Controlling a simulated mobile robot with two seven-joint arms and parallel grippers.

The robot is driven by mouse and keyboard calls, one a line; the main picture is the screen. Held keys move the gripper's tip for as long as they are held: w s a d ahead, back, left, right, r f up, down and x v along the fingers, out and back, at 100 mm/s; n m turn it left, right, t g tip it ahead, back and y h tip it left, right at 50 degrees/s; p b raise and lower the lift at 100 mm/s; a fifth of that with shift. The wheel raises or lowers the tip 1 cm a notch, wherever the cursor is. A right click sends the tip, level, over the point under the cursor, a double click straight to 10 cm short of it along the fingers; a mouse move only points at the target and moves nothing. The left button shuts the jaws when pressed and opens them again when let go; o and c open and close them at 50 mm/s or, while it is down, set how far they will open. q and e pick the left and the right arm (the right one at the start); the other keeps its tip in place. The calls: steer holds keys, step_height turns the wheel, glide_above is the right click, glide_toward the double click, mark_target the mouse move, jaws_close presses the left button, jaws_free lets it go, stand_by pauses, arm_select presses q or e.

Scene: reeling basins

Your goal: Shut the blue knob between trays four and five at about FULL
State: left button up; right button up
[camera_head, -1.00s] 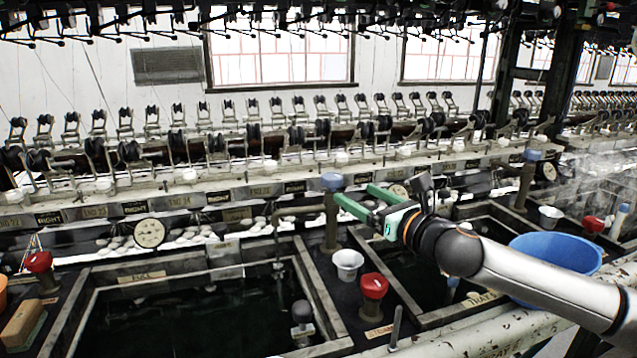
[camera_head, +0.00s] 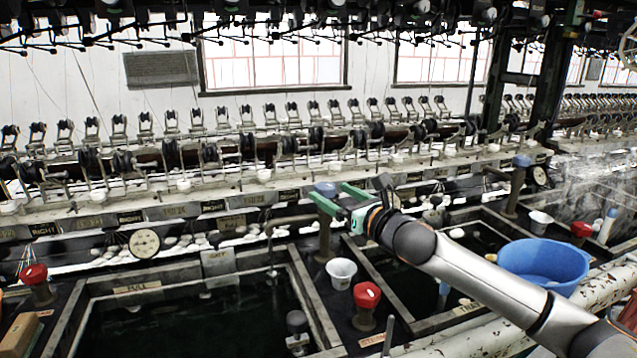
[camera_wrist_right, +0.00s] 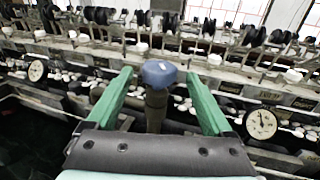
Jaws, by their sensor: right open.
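The blue knob (camera_head: 325,187) tops a dark upright post between two basins, left of centre in the head view. My right gripper (camera_head: 329,192), with green fingers, is open at the knob. In the right wrist view the knob (camera_wrist_right: 159,73) sits between the two spread fingers (camera_wrist_right: 159,76), with a visible gap on each side. No finger appears to touch it. In the head view the near finger partly covers the post top. My left gripper is not in view.
A white cup (camera_head: 341,272) and a red knob (camera_head: 367,295) stand on the divider near the post. A blue bowl (camera_head: 545,262) lies right, beyond my forearm. Another blue knob (camera_head: 521,160) is farther right. A round gauge (camera_head: 145,243) is at left.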

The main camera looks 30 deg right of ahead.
mark_target(319, 186)
steer(key=w, duration=0.6)
steer(key=shift+a, duration=0.15)
jaws_close()
stand_by(0.6)
